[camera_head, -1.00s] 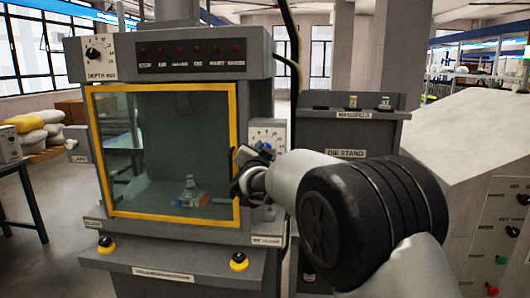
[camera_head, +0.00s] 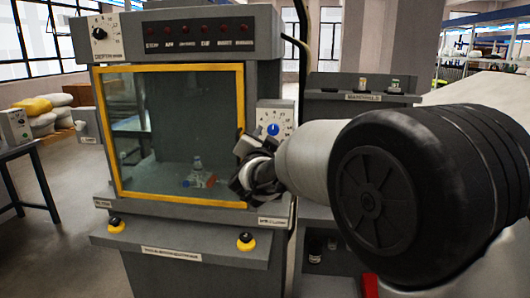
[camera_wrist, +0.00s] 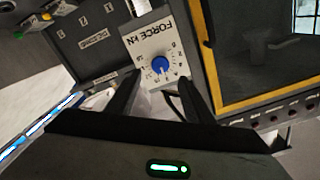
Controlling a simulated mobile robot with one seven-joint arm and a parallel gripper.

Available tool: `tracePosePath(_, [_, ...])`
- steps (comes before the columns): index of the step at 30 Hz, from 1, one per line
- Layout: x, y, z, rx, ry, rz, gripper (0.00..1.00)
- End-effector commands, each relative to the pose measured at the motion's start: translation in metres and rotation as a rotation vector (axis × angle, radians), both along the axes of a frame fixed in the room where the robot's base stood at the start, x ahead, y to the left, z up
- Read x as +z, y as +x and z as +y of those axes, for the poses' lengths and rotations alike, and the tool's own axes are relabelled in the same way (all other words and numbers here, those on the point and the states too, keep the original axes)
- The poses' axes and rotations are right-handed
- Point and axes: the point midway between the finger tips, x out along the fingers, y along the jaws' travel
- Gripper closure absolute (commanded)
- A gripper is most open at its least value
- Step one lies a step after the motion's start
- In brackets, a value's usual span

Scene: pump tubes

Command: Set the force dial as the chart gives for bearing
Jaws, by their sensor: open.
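The force dial is a blue round knob (camera_wrist: 160,66) on a white plate (camera_wrist: 150,48) marked "FORCE kN" with numbers around it. In the head view the blue knob (camera_head: 273,129) sits on the plate at the right side of the press. My gripper (camera_wrist: 155,85) is open and points at the plate, with the knob showing between and beyond its two fingers; nothing is between the fingers. In the head view my gripper (camera_head: 250,160) is just below and left of the knob. I cannot tell the exact gap. No chart can be made out.
The press has a yellow-framed glass door (camera_head: 243,85) left of the plate, with a small object (camera_head: 197,173) behind it. A depth dial (camera_head: 99,33) is at upper left. A mandrel shelf (camera_head: 362,98) stands at right.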

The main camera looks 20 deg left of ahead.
Motion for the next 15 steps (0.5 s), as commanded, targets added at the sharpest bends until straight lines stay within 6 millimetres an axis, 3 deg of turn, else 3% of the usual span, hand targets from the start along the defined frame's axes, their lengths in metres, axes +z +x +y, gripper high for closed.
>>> tracePosePath(3, [0.001,-0.031,-0.006,0.004,0.0,0.0,0.52])
tracePosePath(9, [0.001,-0.072,-0.016,0.002,0.001,0.0,0.52])
tracePosePath(15, [0.0,-0.094,-0.022,0.0,0.001,0.001,0.52])
